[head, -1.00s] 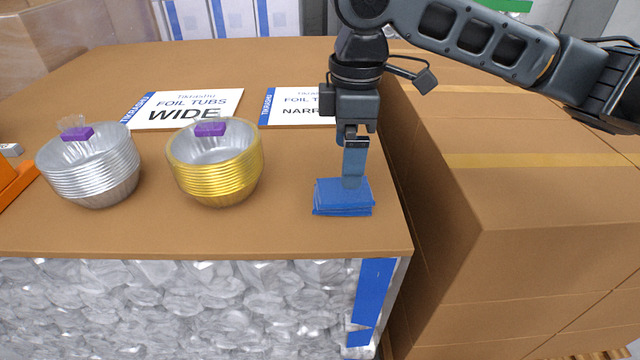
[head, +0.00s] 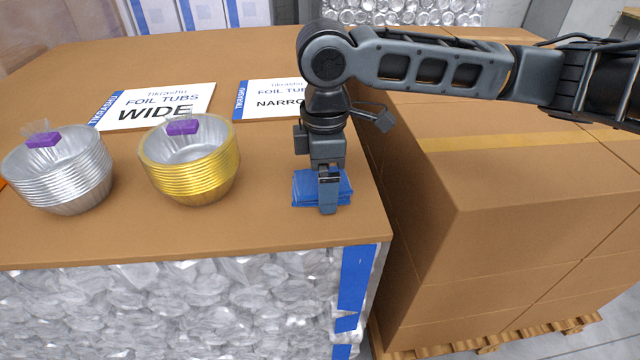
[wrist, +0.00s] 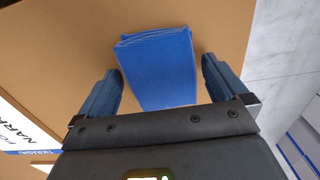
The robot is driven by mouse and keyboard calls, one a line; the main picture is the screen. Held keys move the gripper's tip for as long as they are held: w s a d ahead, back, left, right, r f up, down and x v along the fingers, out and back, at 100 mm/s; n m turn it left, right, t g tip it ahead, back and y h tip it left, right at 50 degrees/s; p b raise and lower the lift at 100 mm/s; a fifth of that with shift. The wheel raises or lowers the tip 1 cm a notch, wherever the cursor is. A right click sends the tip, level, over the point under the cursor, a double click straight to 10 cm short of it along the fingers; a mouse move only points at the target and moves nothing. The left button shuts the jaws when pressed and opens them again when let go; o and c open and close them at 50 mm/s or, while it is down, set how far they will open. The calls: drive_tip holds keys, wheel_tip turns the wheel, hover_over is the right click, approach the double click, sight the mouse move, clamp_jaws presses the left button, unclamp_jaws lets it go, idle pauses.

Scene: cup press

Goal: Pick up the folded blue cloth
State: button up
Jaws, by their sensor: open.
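The folded blue cloth (head: 304,190) lies flat near the front right corner of the brown table top. In the wrist view the cloth (wrist: 158,68) lies between and ahead of my two fingers, with the near part hidden by the gripper body. My gripper (head: 328,208) points down over the cloth and hides part of it in the head view. In the wrist view my gripper (wrist: 167,85) is open, one finger to each side of the cloth, with nothing held. I cannot tell how far above the table the fingertips are.
A stack of gold foil tubs (head: 192,170) stands left of the cloth, and a stack of silver tubs (head: 62,175) farther left. Two sign cards, WIDE (head: 160,105) and NARROW (head: 270,100), lie behind. Cardboard boxes (head: 500,180) stand right of the table edge.

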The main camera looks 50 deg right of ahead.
drive_tip(key=c, duration=1)
drive_tip(key=shift+o, duration=0.2)
drive_tip(key=shift+r, duration=0.1)
drive_tip(key=shift+r, duration=0.55)
wheel_tip(320, 180, up, 3)
drive_tip(key=shift+f, duration=0.2)
drive_tip(key=s+d+r+b, duration=0.2)
drive_tip(key=s+d+r, duration=0.4)
drive_tip(key=d, duration=0.4)
drive_tip(key=shift+r, duration=0.6)
